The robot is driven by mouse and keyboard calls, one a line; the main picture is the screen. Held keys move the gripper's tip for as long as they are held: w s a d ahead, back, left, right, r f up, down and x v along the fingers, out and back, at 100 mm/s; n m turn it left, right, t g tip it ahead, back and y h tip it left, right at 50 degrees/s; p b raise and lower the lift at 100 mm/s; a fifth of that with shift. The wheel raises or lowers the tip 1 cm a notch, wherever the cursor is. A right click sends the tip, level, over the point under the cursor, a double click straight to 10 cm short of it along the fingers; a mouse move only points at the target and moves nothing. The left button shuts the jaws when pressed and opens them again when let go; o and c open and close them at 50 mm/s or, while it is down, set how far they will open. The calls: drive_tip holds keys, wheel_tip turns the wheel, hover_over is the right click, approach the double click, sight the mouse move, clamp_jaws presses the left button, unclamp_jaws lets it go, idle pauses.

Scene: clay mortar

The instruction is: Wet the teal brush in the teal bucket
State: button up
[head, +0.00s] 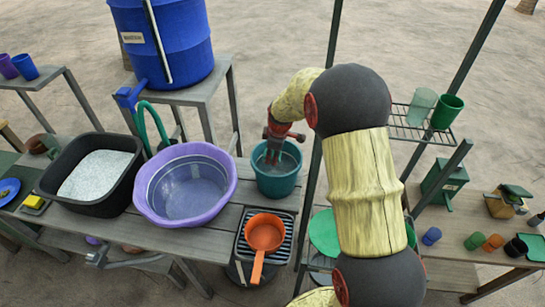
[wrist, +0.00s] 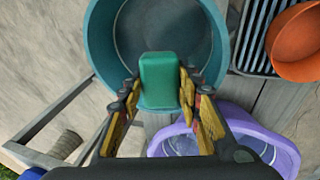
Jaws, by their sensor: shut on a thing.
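The teal bucket (head: 277,182) stands on the table, right of the purple basin. It also shows in the wrist view (wrist: 103,45), open towards the camera. My gripper (head: 272,156) points down at the bucket's mouth, its fingers overlapping the opening in the head view. In the wrist view its fingers are shut on a teal-green block-like thing (wrist: 160,78), which looks like the teal brush. The brush lies over the bucket's near rim in that picture. Its bristles are hidden, and I cannot tell whether they touch water.
A purple basin (head: 222,200) and a black tub (head: 128,194) of pale grains stand left of the bucket. An orange pan (head: 265,232) sits on a rack in front. A post (head: 322,130) rises close to the right of the bucket. A blue barrel (head: 180,45) stands behind.

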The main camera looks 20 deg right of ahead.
drive_tip(key=shift+r+p, duration=1.45)
drive_tip(key=shift+r, duration=1.5)
